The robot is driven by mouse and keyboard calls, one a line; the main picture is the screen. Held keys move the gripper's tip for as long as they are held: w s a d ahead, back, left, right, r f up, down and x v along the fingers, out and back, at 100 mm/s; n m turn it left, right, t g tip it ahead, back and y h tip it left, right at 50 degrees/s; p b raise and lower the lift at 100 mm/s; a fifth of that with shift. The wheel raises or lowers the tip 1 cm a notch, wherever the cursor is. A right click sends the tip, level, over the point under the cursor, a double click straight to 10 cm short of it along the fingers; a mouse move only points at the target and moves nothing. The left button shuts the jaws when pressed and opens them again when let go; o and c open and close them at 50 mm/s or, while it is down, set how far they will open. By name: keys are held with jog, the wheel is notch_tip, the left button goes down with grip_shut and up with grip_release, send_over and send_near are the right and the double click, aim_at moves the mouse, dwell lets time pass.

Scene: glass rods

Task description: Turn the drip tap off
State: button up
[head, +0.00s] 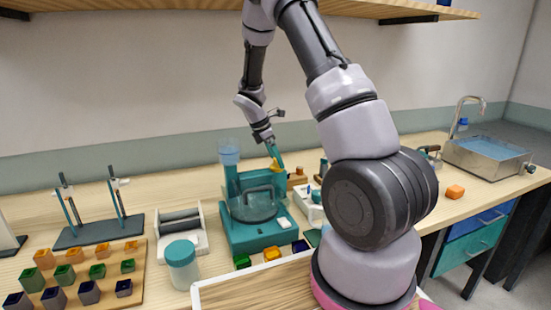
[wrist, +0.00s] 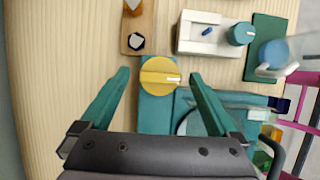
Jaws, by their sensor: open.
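The drip tap shows in the wrist view as a round yellow knob (wrist: 158,78) with a pale raised bar lying roughly left to right across it. It sits on the teal drip stand (wrist: 156,118). In the head view the yellow tap (head: 274,165) is at the top of the teal stand (head: 232,184), partly hidden by my gripper. My gripper (wrist: 160,74) is open, with one teal finger on each side of the knob and visible gaps between. In the head view my gripper (head: 277,157) points down at the tap.
A clear vessel (head: 253,205) sits in the stand, and a pale blue cylinder (head: 229,152) rises at its left. A white device with a teal knob (wrist: 242,33) and a wooden block (wrist: 138,28) stand close by. A teal-lidded jar (head: 182,265) is in front.

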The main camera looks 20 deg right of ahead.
jog(key=shift+f, duration=0.1)
jog(key=c, duration=1.4)
jog(key=shift+m, duration=0.3)
jog(key=m+g, duration=0.1)
jog(key=m, duration=0.3)
jog(key=shift+w+g, duration=0.15)
jog(key=shift+g, duration=0.25)
jog(key=m, duration=0.2)
jog(key=m+g+y, duration=0.1)
jog(key=m, duration=0.1)
jog(key=shift+w+d+m, duration=0.1)
jog(key=shift+d+m, duration=0.05)
jog(key=shift+m, duration=0.25)
jog(key=m+g+y, duration=0.1)
jog(key=m, duration=0.3)
jog(key=shift+d+y, duration=0.1)
jog(key=shift+y, duration=0.3)
jog(key=shift+w+m+g+y, duration=0.1)
jog(key=shift+m+g+y, duration=0.45)
jog(key=shift+m, duration=1.65)
jog(key=shift+t+y, duration=0.25)
